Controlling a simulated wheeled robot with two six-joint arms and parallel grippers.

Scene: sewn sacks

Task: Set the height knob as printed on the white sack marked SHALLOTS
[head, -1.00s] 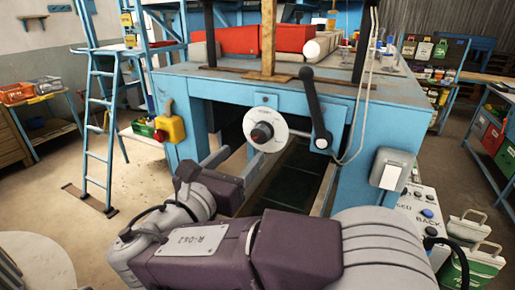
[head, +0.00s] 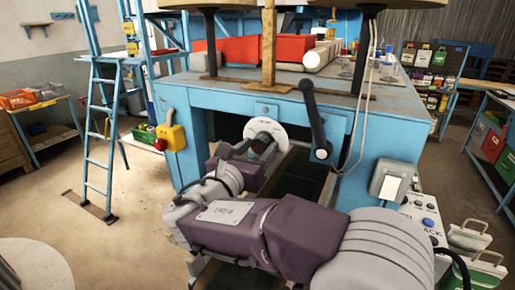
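The height knob (head: 264,143) is a dark knob on a round white dial plate (head: 269,128) at the front of the blue machine (head: 225,98). My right arm comes in from the lower right. Its gripper (head: 254,151) is at the knob's lower left, largely hidden behind my own wrist. I cannot tell whether its fingers are open or touch the knob. White sacks with green parts (head: 482,271) stand on the floor at the lower right. No SHALLOTS marking is readable on any sack. My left gripper is not in view.
A black-handled lever (head: 314,118) sits just right of the dial. A yellow box with a red button (head: 172,136) is on the left leg, and a grey box (head: 391,182) on the right. A blue ladder (head: 100,135) stands left; the floor before it is clear.

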